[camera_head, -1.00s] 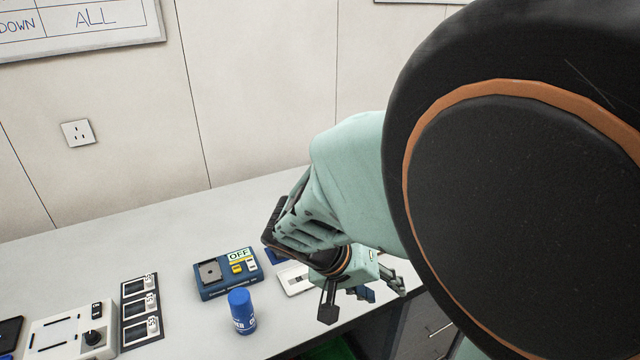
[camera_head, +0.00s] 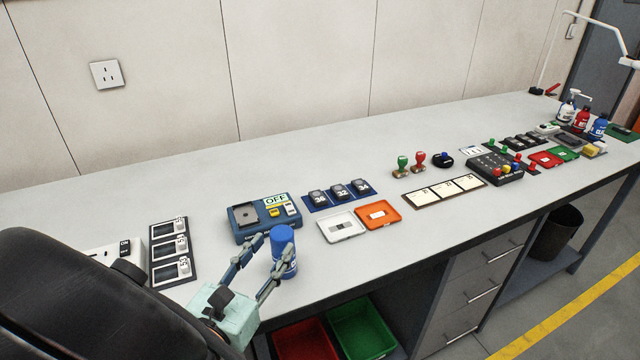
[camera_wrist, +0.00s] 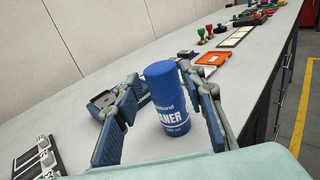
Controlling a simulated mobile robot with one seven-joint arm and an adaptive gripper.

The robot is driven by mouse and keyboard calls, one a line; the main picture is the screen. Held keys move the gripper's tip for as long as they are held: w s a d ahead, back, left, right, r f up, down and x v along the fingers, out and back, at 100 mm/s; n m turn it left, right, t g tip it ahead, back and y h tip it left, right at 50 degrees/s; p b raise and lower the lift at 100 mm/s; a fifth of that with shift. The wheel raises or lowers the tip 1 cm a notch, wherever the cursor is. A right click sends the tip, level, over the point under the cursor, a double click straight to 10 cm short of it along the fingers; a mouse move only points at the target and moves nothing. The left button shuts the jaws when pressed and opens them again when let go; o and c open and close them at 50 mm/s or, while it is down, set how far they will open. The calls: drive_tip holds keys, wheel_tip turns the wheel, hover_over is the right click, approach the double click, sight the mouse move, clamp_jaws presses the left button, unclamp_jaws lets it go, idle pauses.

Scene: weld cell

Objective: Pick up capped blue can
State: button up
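The capped blue can (camera_head: 284,252) stands upright on the bench near its front edge, in front of the blue device marked OFF. My gripper (camera_head: 262,258) is open beside it, its two fingers reaching toward the can from the lower left. In the wrist view the can (camera_wrist: 168,96) stands between the spread fingers of my gripper (camera_wrist: 163,120), with white lettering on its side. A gap shows on the left side; at the right the finger is close, and I cannot tell whether it touches. The can's base is partly hidden.
The blue OFF device (camera_head: 262,218) sits just behind the can. A white tray (camera_head: 341,227) and an orange tray (camera_head: 378,214) lie to the right. A black-framed panel (camera_head: 171,252) lies left. Red (camera_head: 303,341) and green (camera_head: 362,329) bins sit below the bench.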

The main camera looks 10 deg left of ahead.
drive_tip(key=shift+w, duration=0.3)
drive_tip(key=x, duration=1)
drive_tip(key=shift+w, duration=0.2)
drive_tip(key=shift+r, duration=0.1)
clamp_jaws()
